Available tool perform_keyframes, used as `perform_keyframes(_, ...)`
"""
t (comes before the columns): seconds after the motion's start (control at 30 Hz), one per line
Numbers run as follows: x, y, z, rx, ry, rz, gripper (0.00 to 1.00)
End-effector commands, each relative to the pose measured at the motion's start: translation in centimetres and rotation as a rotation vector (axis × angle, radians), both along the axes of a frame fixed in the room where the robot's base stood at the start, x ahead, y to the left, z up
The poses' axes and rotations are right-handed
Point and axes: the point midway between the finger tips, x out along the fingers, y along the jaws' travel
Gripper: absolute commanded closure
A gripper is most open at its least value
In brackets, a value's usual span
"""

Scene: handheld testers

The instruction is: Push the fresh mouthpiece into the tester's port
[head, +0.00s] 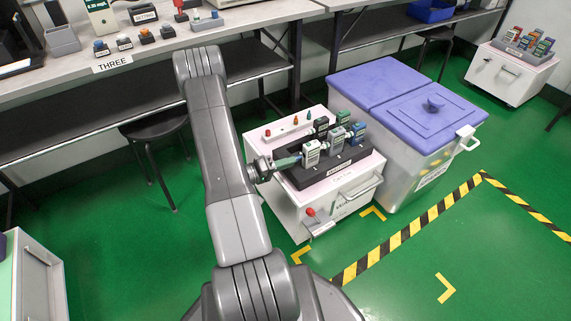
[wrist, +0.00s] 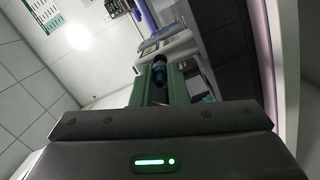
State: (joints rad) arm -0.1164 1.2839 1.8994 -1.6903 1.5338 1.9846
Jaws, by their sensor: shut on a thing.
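The mouthpiece points away from me at a pale tester (wrist: 178,46) just beyond the fingertips. I cannot tell whether its tip touches the tester or is inside the port; the port itself is hidden. In the head view my gripper (head: 286,162) is at the left side of the nearest white tester (head: 311,154). This tester stands upright in a dark rack (head: 330,171) on the white cart.
Several other testers (head: 337,135) stand close behind and beside it. The white cart (head: 345,195) also bears a strip of small coloured pieces (head: 290,127). A grey bin with a purple lid (head: 384,83) stands at its right. The workbench (head: 140,58) is at the back left.

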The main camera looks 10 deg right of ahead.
Motion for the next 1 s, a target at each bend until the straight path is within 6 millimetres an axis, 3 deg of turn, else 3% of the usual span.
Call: perform_keyframes(1.0, 0.8, -2.2, -0.1, 0.001, -0.001, -0.001, 1.0)
